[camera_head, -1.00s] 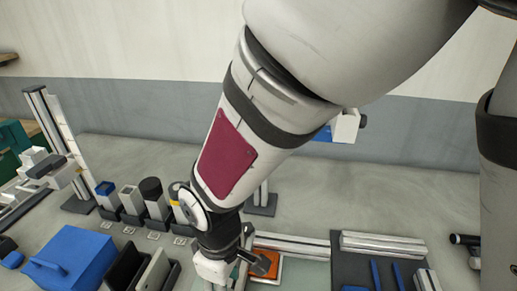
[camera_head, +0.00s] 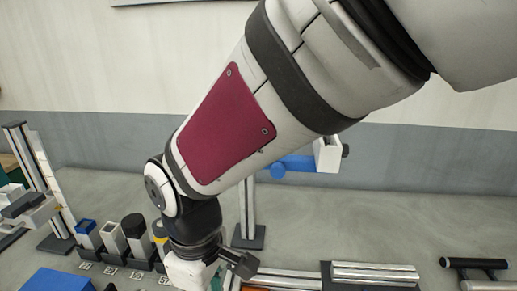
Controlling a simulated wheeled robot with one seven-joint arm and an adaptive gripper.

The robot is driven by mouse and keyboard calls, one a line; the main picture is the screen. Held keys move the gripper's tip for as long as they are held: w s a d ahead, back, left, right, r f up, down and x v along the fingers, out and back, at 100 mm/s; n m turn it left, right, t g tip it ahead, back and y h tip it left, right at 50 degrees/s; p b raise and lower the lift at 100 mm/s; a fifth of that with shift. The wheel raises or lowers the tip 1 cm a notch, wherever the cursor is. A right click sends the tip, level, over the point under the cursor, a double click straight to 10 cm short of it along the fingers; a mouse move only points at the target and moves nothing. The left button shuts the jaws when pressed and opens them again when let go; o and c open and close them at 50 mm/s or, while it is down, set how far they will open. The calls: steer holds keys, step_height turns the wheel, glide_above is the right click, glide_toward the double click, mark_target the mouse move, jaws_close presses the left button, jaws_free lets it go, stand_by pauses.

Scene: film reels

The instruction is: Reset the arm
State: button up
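My arm, white and black with a dark red panel, crosses the head view from the upper right to the lower middle. My gripper's white body (camera_head: 196,272) shows at the bottom edge of the picture. A dark grey part juts out from it to the right. The fingertips are below the frame, so I cannot see whether it is open or shut or holds anything.
Several canisters (camera_head: 133,232) stand in holders left of my arm. A blue box (camera_head: 62,281) is at the lower left edge. A post (camera_head: 247,210) and a blue-and-white fixture (camera_head: 327,156) stand behind the arm. Metal rails (camera_head: 372,274) lie at the lower right, beside a black bar (camera_head: 473,263).

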steer(key=w+d+r+m+t, duration=0.15)
steer(key=d+r+m, duration=0.35)
steer(key=d, duration=0.6)
steer(key=d+r+m+t, duration=0.2)
steer(key=d+r+m, duration=0.35)
steer(key=d, duration=0.45)
steer(key=s+d+r+m+t, duration=0.1)
steer(key=s+d+m, duration=0.3)
steer(key=d, duration=0.4)
steer(key=shift+s+r, duration=0.25)
steer(key=shift+r, duration=0.1)
steer(key=shift+m, duration=0.25)
stand_by(0.8)
